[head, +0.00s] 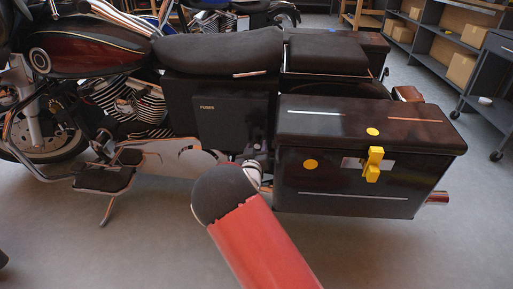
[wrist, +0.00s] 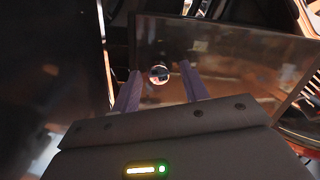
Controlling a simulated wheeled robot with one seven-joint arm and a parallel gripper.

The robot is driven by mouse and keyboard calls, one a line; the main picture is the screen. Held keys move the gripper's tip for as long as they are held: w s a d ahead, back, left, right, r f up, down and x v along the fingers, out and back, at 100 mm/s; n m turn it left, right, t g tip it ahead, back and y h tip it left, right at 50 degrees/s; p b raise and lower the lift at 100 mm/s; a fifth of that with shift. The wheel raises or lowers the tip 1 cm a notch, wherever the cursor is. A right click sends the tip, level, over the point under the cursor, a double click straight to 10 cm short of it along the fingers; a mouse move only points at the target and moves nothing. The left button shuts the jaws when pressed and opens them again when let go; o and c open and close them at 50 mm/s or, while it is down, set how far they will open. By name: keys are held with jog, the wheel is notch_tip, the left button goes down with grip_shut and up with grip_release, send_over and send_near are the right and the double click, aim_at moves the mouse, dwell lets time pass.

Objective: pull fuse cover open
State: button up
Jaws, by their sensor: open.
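The fuse cover (head: 222,118) is a dark square panel marked FUSES on the motorcycle's side, below the seat. It looks closed in the head view. In the wrist view the cover (wrist: 235,58) is a dark glossy panel with a small round shiny knob (wrist: 158,75) on it. My gripper (wrist: 160,68) is open, with its two purple fingers on either side of the knob. I cannot tell whether they touch it. In the head view my gripper (head: 256,149) is small and partly hidden at the cover's lower right; the knob cannot be made out.
A dark side case (head: 350,198) with a yellow latch (head: 374,165) stands close right of my gripper. The seat (head: 220,50) is above, and a silver exhaust guard (head: 165,160) and footboard (head: 105,178) are at lower left. Open floor (head: 150,255) lies in front.

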jog(key=shift+w, duration=0.35)
grip_shut()
jog(key=shift+s, duration=0.2)
